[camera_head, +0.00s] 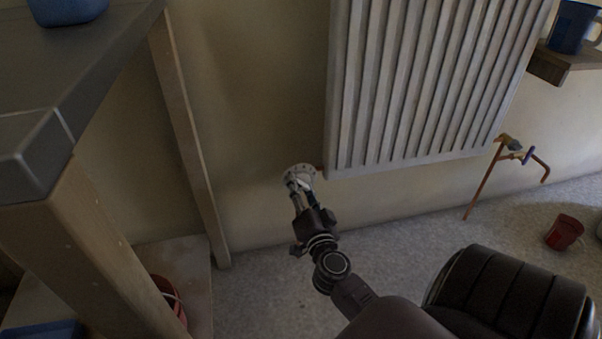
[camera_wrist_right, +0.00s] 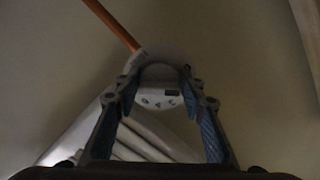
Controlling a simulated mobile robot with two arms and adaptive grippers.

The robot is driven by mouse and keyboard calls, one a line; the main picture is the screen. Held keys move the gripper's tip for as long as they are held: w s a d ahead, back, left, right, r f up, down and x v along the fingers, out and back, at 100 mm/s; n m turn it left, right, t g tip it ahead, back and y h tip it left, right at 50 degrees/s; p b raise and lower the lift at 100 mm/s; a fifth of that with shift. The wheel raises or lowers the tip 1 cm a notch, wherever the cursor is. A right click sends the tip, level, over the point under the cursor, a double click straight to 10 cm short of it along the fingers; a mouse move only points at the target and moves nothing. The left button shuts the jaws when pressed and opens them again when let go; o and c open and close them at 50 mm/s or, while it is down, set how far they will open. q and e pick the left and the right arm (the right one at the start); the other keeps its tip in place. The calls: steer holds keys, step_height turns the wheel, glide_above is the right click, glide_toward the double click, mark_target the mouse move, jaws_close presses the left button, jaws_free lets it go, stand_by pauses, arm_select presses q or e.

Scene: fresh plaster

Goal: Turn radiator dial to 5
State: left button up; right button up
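The radiator dial (camera_head: 299,176) is a pale round knob at the lower left corner of the white radiator (camera_head: 420,90). It also shows in the right wrist view (camera_wrist_right: 160,98), with small dark marks on its face that I cannot read. My right gripper (camera_head: 299,187) is at the dial. In the wrist view its two fingers (camera_wrist_right: 160,80) stand apart, one on each side of the dial's middle. I cannot tell whether they press on it. My left gripper is not in view.
A grey-topped table (camera_head: 60,95) with wooden legs stands at the left. The floor below the radiator is clear.

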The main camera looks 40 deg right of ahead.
steer(key=c, duration=0.4)
steer(key=shift+c, duration=0.2)
